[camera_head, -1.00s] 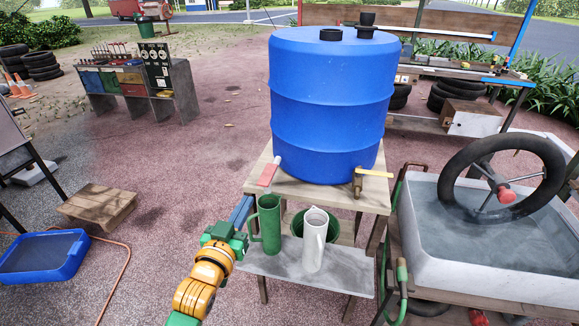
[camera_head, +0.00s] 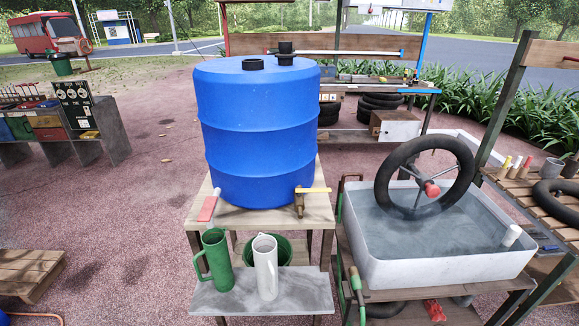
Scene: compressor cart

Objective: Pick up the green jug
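The green jug (camera_head: 217,260) stands upright on the low grey shelf (camera_head: 310,292) in front of the blue barrel's stand. Its handle points to the left. A white jug (camera_head: 266,267) stands close to its right. A green bowl or bucket (camera_head: 287,250) sits behind the white jug and is partly hidden by it. The red-handled tap (camera_head: 208,206) of the barrel is above the green jug. Neither of my grippers is in view.
The blue barrel (camera_head: 260,135) stands on a wooden stand (camera_head: 320,211). A brass tap with a yellow handle (camera_head: 300,201) is at its right. A white water trough (camera_head: 400,275) with a wheel stands to the right.

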